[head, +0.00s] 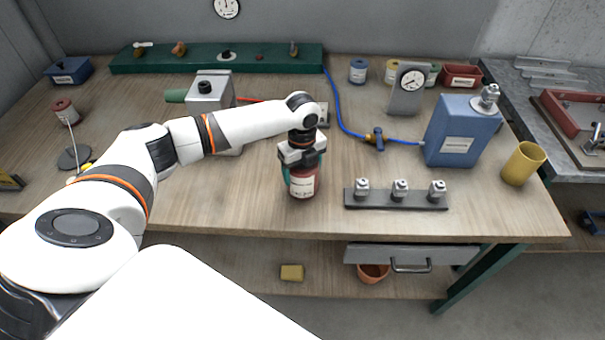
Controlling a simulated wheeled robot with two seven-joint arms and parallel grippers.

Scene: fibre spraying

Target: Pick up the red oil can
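A red can with a white label (302,186) stands upright on the wooden workbench, near the front edge at the middle. I take it as the red oil can; its top is hidden under my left gripper. My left gripper (301,163) points down right over the can, with its fingers at the can's upper part. A teal patch shows at the can's left side. I cannot tell whether the fingers are open or closed on it. My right gripper is not in view.
A dark rack with several metal fittings (422,204) stands right of the can. Behind are a grey machine block (208,99), a blue hose (337,107) and a gauge stand (405,100). A blue tank (455,145) and yellow cup (523,163) stand at the right. Bench left of the can is clear.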

